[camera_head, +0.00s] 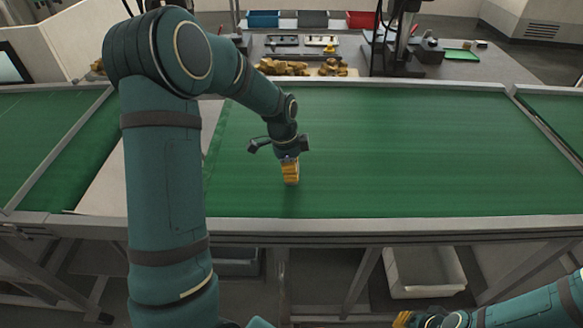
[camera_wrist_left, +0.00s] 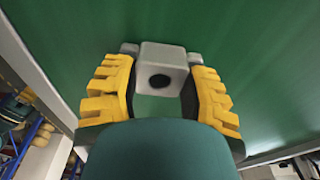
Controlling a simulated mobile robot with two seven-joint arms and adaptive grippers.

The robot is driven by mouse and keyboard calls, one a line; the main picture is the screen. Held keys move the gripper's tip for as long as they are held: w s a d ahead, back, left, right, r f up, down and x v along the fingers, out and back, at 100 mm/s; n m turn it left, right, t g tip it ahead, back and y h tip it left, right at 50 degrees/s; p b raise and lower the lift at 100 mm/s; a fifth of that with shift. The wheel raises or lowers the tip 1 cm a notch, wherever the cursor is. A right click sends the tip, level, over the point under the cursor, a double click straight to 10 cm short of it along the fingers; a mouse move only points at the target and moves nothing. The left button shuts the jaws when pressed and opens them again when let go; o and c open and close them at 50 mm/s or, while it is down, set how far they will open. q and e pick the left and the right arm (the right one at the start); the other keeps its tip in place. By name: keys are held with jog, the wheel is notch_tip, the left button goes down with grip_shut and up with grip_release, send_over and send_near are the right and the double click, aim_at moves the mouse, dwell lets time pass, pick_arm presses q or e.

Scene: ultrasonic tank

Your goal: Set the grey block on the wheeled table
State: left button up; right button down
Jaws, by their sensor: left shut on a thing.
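A light grey block (camera_wrist_left: 163,68) with a dark round hole in its face sits between the yellow fingers of my left gripper in the left wrist view. My left gripper (camera_wrist_left: 160,95) is shut on it. In the head view my left gripper (camera_head: 290,172) points down over the green belt, left of its middle; the block cannot be made out there. Whether the block touches the belt is unclear. My right gripper (camera_head: 403,319) shows only partly at the bottom edge, low in front of the belt; its opening is unclear. I cannot identify a wheeled table in these views.
The green conveyor belt (camera_head: 420,150) has metal rails and is clear to the right of my left gripper. A grey workbench (camera_head: 470,68) behind holds yellow-brown parts (camera_head: 283,67) and trays. A pale bin (camera_head: 425,272) stands below the belt's front.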

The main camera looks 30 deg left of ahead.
pick_arm(q)
jog(key=shift+f, duration=0.2)
jog(key=o, duration=1.2)
jog(key=shift+r, duration=0.15)
jog(key=shift+r, duration=0.25)
jog(key=r, duration=0.3)
jog(key=a+r+p, duration=0.1)
jog(key=r, duration=0.3)
jog(key=s+r, duration=0.1)
jog(key=r, duration=0.3)
jog(key=shift+a+r, duration=0.25)
